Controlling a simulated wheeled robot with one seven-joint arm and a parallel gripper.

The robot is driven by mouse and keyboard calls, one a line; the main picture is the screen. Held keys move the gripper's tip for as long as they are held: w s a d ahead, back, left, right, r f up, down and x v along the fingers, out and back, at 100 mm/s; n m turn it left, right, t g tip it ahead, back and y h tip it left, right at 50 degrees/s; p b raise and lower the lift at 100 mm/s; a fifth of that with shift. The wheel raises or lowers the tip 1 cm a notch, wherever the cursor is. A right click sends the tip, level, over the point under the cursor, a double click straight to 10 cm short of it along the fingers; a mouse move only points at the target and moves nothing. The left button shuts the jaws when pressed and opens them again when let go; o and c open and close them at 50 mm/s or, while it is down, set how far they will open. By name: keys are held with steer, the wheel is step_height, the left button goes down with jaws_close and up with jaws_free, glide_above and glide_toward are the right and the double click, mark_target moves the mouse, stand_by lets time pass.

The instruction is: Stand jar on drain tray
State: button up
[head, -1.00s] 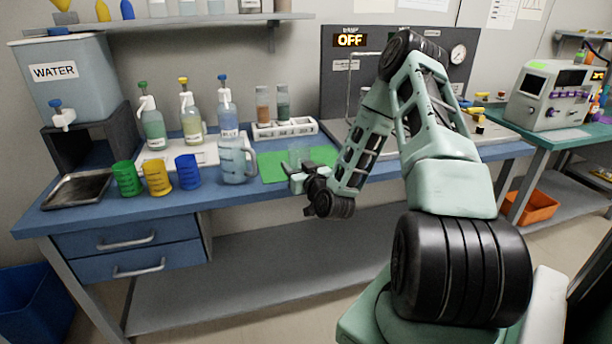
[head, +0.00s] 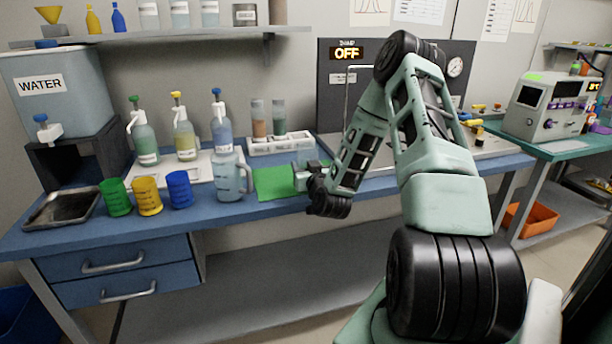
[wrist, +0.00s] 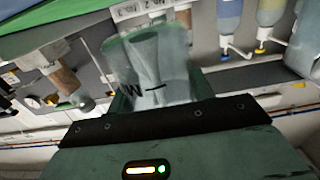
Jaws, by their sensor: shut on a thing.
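A clear glass jar (wrist: 150,70) with a dark mark on its side is held in my gripper (wrist: 160,100), as the wrist view shows. In the head view my gripper (head: 308,176) is over the right part of the green mat (head: 272,184), and the jar is hard to make out there. The gripper is shut on the jar. A shallow dark metal tray (head: 62,222), which looks like the drain tray, lies empty at the bench's left end, below the water tank's tap, far from my gripper.
Green (head: 116,197), yellow (head: 147,196) and blue (head: 180,190) cups and a jug (head: 229,175) stand between the tray and mat. Behind are pump bottles (head: 184,140), a tube rack (head: 280,145) and the water tank (head: 60,95). A shelf (head: 150,38) hangs above.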

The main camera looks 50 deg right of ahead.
steer(key=shift+f, duration=1.35)
steer(key=shift+f, duration=0.2)
steer(key=o, duration=1.2)
steer(key=shift+c, duration=0.2)
steer(key=shift+o, duration=0.2)
steer(key=shift+r, duration=0.15)
